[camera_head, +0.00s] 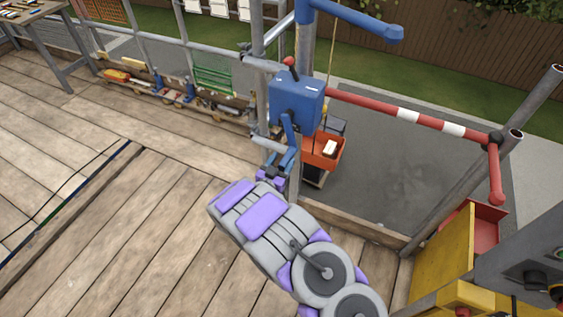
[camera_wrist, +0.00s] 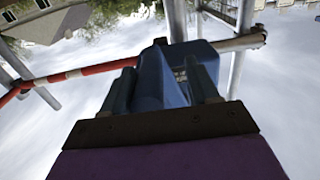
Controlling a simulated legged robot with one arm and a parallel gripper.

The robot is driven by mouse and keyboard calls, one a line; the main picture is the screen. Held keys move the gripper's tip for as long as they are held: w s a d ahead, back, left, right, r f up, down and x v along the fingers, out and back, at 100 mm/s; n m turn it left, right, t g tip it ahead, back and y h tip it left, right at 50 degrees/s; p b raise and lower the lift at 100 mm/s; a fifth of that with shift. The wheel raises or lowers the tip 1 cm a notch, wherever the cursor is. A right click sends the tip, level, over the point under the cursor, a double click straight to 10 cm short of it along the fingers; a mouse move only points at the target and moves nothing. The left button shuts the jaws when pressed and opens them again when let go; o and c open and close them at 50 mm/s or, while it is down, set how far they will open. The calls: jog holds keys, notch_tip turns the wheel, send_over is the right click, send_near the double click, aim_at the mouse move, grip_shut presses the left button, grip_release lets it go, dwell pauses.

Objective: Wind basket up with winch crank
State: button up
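The blue winch (camera_head: 297,98) is mounted on a scaffold post, with its blue crank (camera_head: 288,130) hanging down from it. My gripper (camera_head: 272,170) is at the lower end of the crank, in front of the post. In the wrist view the two dark fingers of my gripper (camera_wrist: 162,92) stand apart, with the blue winch (camera_wrist: 178,62) showing between and beyond them. Whether the fingers touch the crank grip is hidden. The red-orange basket (camera_head: 323,153) hangs on a rope just right of the post, beyond the deck edge, with a white block (camera_head: 329,147) in it.
A red and white guard rail (camera_head: 407,114) runs right from the post. A yellow panel (camera_head: 440,262) and a red bin (camera_head: 474,226) stand at the right. Tools and a green rack (camera_head: 212,79) line the far deck edge. The wooden deck (camera_head: 110,215) at left is mostly clear.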

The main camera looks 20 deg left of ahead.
jog(key=s+a+p, duration=0.1)
jog(key=s+p, duration=0.2)
jog(key=s, duration=1.4)
jog(key=shift+s+a, duration=0.15)
jog(key=shift+a, duration=0.05)
jog(key=shift+f, duration=0.1)
